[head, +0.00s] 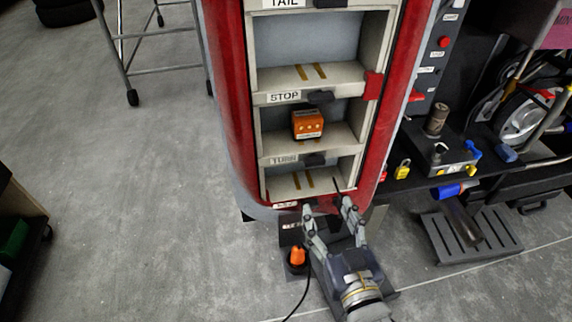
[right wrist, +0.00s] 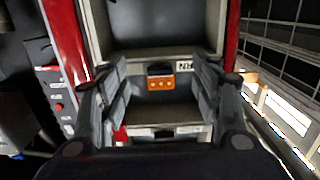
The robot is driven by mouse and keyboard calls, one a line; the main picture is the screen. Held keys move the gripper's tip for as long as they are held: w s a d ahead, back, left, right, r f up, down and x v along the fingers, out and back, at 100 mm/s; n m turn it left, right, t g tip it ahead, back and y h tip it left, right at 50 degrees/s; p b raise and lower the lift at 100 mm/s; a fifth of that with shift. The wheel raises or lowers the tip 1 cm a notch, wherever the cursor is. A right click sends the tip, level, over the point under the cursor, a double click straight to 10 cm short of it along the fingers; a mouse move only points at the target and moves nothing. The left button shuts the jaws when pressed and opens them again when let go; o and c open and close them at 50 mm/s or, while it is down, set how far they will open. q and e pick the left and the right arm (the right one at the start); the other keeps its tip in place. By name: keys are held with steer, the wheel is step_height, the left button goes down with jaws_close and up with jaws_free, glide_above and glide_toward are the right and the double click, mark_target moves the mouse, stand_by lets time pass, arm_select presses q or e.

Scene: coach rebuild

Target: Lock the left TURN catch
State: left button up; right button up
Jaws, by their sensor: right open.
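The red lamp housing (head: 226,100) stands upright in the head view, with open pale compartments labelled TAIL, STOP and TURN. A dark catch (head: 314,160) sits beside the TURN label (head: 284,159) on a shelf lip. In the right wrist view, which looks upside down, a black catch (right wrist: 160,69) shows beside an inverted label. An orange module (head: 307,124) sits in the compartment between the STOP and TURN labels. My right gripper (head: 326,203) is open and empty at the housing's lower edge, below the TURN catch. I cannot tell the catch's exact position. My left gripper is out of view.
Another dark catch (head: 321,97) is beside the STOP label. A dark bench (head: 425,181) with padlocks and small parts stands at right, above a slotted grey platform (head: 470,236). An orange item (head: 297,256) lies near a black cable. The floor at left is mostly clear.

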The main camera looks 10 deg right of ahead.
mark_target(316, 165)
steer(key=shift+t, duration=0.4)
steer(key=w+r, duration=0.1)
steer(key=w, duration=0.2)
steer(key=w+r+p, duration=0.1)
steer(key=w, duration=0.2)
steer(key=w+r+p, duration=0.1)
steer(key=w, duration=0.2)
steer(key=shift+w+a+r, duration=0.15)
steer(key=shift+w+r, duration=0.05)
steer(key=shift+w, duration=0.2)
steer(key=shift+w+f+p, duration=0.1)
steer(key=shift+w+p, duration=0.25)
steer(key=shift+w, duration=0.15)
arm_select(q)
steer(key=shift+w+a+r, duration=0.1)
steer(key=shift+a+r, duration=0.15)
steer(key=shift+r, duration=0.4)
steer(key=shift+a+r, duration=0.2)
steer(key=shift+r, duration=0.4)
arm_select(e)
steer(key=shift+c, duration=0.5)
steer(key=c, duration=1)
